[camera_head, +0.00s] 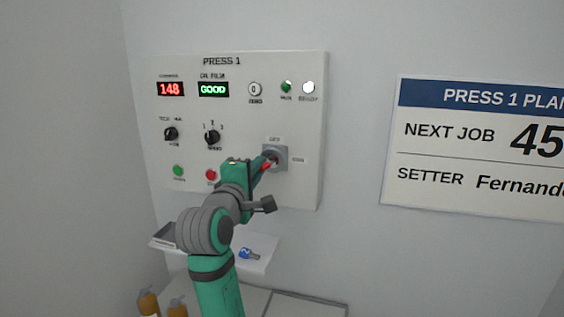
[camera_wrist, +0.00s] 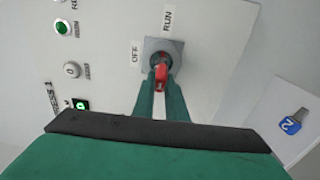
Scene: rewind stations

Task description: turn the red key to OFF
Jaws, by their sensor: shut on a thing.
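The red key (camera_head: 268,165) is in the grey square key switch (camera_head: 282,152) on the lower right of the PRESS 1 panel. The OFF label (camera_head: 274,139) is above the switch and the RUN label (camera_head: 298,160) is to its right. In the wrist view the red key (camera_wrist: 161,76) shows between the green fingertips of my gripper (camera_wrist: 161,85), which is shut on it. In that view OFF (camera_wrist: 135,54) is left of the switch and RUN (camera_wrist: 168,20) is above it. Which label the key points at I cannot tell.
The panel (camera_head: 240,120) also carries a red 148 display (camera_head: 170,89), a green GOOD display (camera_head: 213,89), knobs and buttons. A red button (camera_head: 211,174) is close to my arm. A blue tagged key (camera_head: 248,254) lies on the white shelf (camera_head: 262,262) below. A sign (camera_head: 480,150) hangs at right.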

